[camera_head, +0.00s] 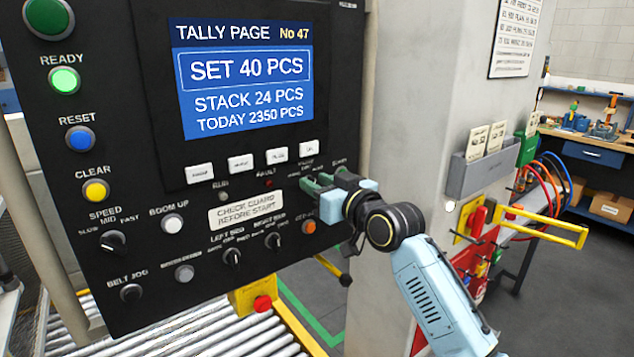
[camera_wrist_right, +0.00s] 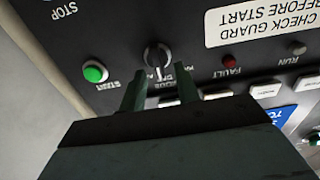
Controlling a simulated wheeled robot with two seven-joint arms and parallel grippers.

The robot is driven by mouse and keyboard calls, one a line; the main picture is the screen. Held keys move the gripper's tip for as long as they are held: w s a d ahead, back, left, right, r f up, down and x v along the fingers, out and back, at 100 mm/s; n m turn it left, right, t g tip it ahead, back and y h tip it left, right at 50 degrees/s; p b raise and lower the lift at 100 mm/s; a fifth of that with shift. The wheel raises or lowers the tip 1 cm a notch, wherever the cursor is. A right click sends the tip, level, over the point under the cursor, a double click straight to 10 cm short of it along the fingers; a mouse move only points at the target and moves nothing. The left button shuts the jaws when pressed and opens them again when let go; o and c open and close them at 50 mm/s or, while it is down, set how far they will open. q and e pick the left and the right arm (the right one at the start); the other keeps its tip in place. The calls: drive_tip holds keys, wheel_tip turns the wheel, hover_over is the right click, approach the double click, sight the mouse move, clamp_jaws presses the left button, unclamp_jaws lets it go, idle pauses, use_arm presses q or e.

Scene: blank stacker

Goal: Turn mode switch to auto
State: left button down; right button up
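The mode switch (camera_wrist_right: 157,56) is a black round knob on the dark control panel (camera_head: 140,110). In the right wrist view, which is upside down, it stands just beyond and between the fingertips of my right gripper (camera_wrist_right: 161,80). The fingers are apart and not visibly closed on the knob. The lettering around the knob is partly covered, so its setting cannot be read. In the head view my right gripper (camera_head: 316,184) is at the panel's right side and hides the knob. My left gripper is not in view.
A green start button (camera_wrist_right: 95,72) and a red fault lamp (camera_wrist_right: 229,62) flank the knob. White keys (camera_head: 240,163) sit under the blue screen (camera_head: 245,75). An orange button (camera_head: 309,227) is below the gripper. A roller conveyor (camera_head: 220,338) runs beneath the panel.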

drive_tip(key=shift+w+a, duration=0.25)
drive_tip(key=shift+w, duration=0.1)
clamp_jaws()
